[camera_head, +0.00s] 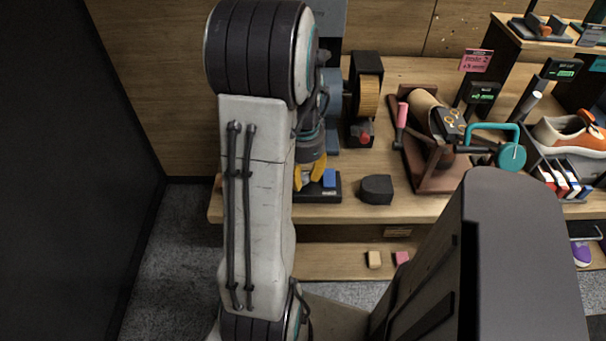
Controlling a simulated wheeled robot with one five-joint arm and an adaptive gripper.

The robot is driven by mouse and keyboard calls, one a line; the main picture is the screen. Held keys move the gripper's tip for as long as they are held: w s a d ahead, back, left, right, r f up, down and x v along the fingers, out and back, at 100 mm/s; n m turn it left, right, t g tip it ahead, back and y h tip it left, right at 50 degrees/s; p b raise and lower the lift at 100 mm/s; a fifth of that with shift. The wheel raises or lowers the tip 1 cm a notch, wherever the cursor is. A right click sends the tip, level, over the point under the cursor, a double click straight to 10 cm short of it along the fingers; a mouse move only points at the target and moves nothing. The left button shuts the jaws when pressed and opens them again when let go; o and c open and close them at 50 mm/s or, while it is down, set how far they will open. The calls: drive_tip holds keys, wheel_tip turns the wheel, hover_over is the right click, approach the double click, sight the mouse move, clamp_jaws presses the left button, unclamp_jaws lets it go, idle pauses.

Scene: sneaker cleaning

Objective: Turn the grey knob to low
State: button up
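My gripper (309,173) has yellow fingers and points down over the left part of the wooden bench. Its fingertips look apart, with a gap between them. They are above or just behind a black base (318,195) that carries a small blue block (329,178). My arm covers the left side of this base. I cannot clearly pick out a grey knob or its setting; it may be hidden by my gripper or arm, or too small to tell.
A dark grey block (376,189) sits right of the black base. Behind it stands a black machine (365,95) with a tan brush wheel and a red button. Further right are a brown stand (440,180), a teal-handled tool (511,156) and an orange-white sneaker (573,133). A dark wall is left.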

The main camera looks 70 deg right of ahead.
clamp_jaws()
drive_tip(key=shift+n, duration=0.3)
drive_tip(key=n, duration=0.3)
drive_tip(key=shift+b, duration=0.3)
drive_tip(key=n, duration=0.3)
drive_tip(key=shift+n, duration=0.3)
drive_tip(key=n+b, duration=0.1)
drive_tip(key=n, duration=0.5)
drive_tip(key=shift+a+n, duration=0.1)
drive_tip(key=shift+n, duration=0.2)
drive_tip(key=o, duration=0.6)
unclamp_jaws()
